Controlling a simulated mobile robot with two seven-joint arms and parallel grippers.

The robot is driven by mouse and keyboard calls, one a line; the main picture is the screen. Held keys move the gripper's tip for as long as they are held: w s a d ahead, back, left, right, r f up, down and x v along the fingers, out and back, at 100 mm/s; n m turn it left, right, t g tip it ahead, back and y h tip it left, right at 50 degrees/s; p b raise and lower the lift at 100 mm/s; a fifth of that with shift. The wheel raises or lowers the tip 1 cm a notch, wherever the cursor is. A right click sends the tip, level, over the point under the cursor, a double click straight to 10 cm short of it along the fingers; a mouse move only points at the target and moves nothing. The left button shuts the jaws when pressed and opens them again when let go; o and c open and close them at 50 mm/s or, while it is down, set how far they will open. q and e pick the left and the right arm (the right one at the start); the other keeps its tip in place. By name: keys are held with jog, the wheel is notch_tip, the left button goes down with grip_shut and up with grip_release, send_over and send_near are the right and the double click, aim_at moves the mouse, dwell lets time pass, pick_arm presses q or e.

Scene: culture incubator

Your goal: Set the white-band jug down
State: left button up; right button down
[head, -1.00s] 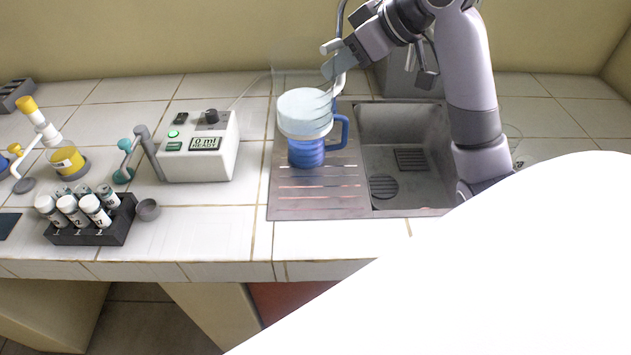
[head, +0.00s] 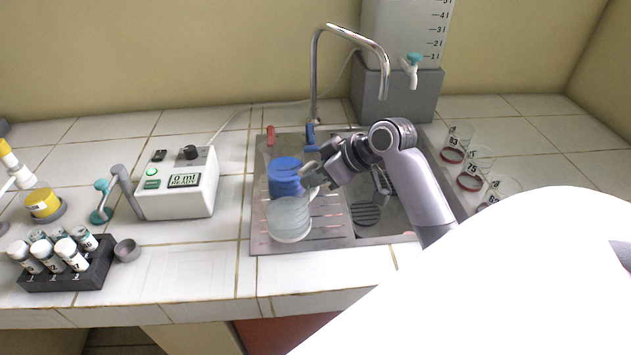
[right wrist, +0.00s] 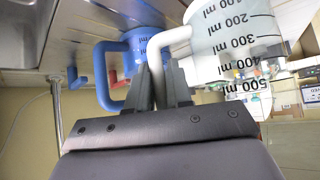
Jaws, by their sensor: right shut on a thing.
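The white-band jug (head: 289,222) is pale and translucent, upright over the front part of the ribbed drainboard (head: 330,222). My right gripper (head: 314,180) is shut on its white handle. The right wrist view shows the handle (right wrist: 158,48) between the fingers and the ml scale on the jug (right wrist: 232,42). I cannot tell whether its base touches the drainboard. A blue jug (head: 284,172) stands just behind it; from the head it is partly covered. My left gripper is not in view.
The sink basin (head: 385,215) lies right of the drainboard, with a tall tap (head: 314,75) behind. The front counter strip is clear.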

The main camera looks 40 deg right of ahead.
jog(key=shift+f, duration=0.95)
jog(key=c, duration=1)
grip_release()
jog(key=shift+c, duration=0.2)
jog(key=v, duration=1.2)
